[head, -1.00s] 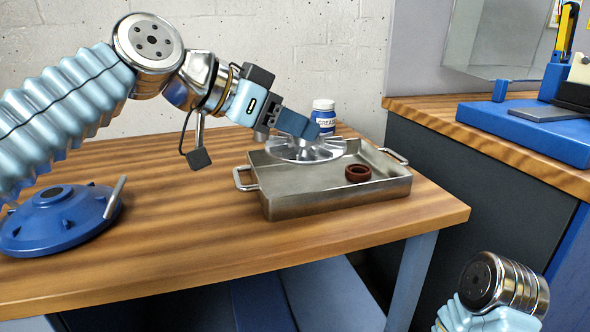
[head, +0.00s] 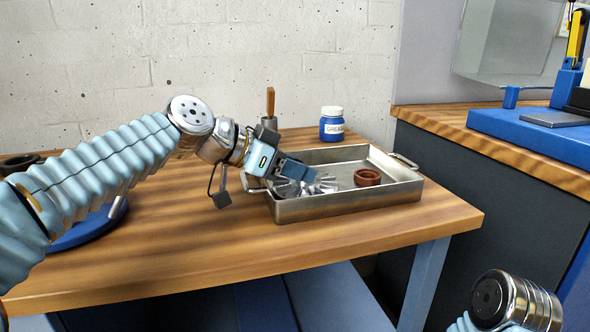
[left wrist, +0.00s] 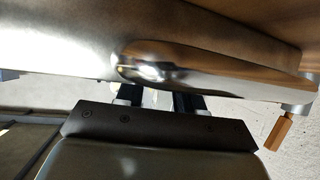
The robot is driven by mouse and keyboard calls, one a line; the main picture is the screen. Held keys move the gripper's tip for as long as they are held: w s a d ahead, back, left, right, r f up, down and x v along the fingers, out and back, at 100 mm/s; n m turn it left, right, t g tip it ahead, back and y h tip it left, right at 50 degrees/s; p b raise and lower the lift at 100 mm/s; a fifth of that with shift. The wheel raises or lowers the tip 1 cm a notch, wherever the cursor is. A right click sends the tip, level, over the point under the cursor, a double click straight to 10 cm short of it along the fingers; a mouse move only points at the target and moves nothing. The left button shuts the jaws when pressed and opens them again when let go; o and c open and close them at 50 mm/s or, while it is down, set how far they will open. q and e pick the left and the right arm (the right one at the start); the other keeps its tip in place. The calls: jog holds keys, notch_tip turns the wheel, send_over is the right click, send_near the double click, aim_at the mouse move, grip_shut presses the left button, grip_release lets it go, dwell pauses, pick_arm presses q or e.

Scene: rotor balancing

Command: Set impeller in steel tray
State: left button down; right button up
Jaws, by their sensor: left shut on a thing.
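The silver finned impeller (head: 326,186) is low inside the left part of the steel tray (head: 350,204), left of a brown ring. My left gripper (head: 306,177) is shut on the impeller from above and hides its hub. Whether the impeller touches the tray floor I cannot tell. In the left wrist view my left gripper's dark fingers (left wrist: 165,100) reach up to a shiny metal surface that fills much of the picture. My right gripper is out of view.
The brown ring (head: 367,177) lies in the tray's right half. A blue and white grease jar (head: 332,126) and a wooden-handled tool (head: 270,104) stand behind the tray. A blue round base (head: 88,232) is partly hidden behind my left arm. The front of the wooden table (head: 200,245) is clear.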

pick_arm(q)
jog(key=shift+f, duration=0.15)
jog(key=c, duration=0.7)
grip_release()
jog(key=shift+s+a+r, duration=0.1)
jog(key=shift+a+r, duration=0.2)
jog(key=shift+r, duration=0.05)
jog(key=v, duration=1.1)
jog(key=shift+s+a, duration=0.1)
jog(key=shift+s, duration=0.05)
